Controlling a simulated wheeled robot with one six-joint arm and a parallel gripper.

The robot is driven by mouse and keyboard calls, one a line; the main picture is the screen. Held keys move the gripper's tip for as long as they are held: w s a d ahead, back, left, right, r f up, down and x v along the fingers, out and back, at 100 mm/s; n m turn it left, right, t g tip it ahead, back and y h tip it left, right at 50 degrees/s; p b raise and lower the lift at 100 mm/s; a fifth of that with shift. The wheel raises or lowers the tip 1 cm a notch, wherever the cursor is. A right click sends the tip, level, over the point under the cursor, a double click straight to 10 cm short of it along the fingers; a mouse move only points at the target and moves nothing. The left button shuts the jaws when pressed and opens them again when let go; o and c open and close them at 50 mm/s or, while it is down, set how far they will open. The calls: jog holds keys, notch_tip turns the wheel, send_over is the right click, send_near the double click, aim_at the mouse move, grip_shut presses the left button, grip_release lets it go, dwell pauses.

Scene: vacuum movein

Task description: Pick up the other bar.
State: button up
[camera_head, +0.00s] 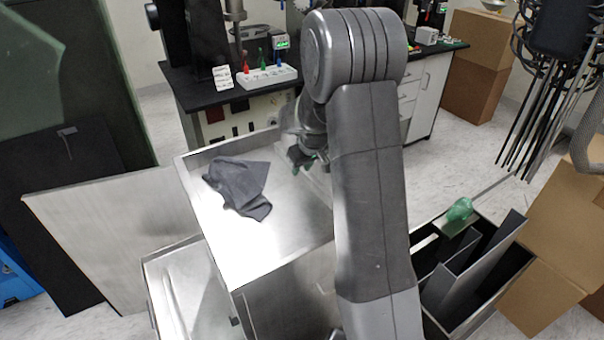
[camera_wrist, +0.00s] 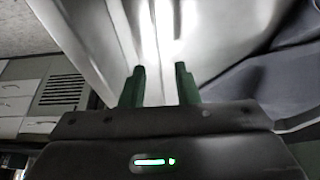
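My gripper (camera_head: 303,163) is over the right part of the metal cart top, partly hidden behind my own arm in the head view. In the wrist view its two green fingers (camera_wrist: 160,76) stand apart, with no object clearly held between them. Long pale strips (camera_wrist: 124,32) run away from the fingers along the shiny metal surface; one may be a bar, but glare makes this unclear. In the head view a pale, thin shape (camera_head: 318,183) lies beside the gripper, mostly covered by my arm. I cannot tell whether the fingers touch anything.
A dark cloth (camera_head: 240,186) lies crumpled on the metal cart top (camera_head: 278,240). A black open box (camera_head: 437,290) with upright panels and a green lump (camera_head: 460,209) stands at right. A black-topped bench (camera_head: 190,92) stands behind. Cardboard boxes (camera_head: 566,215) stand far right.

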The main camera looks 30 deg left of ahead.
jog(key=shift+w+a+f, duration=0.15)
jog(key=shift+a+f, duration=0.1)
jog(key=shift+f, duration=0.4)
jog(key=shift+c, duration=0.2)
grip_shut()
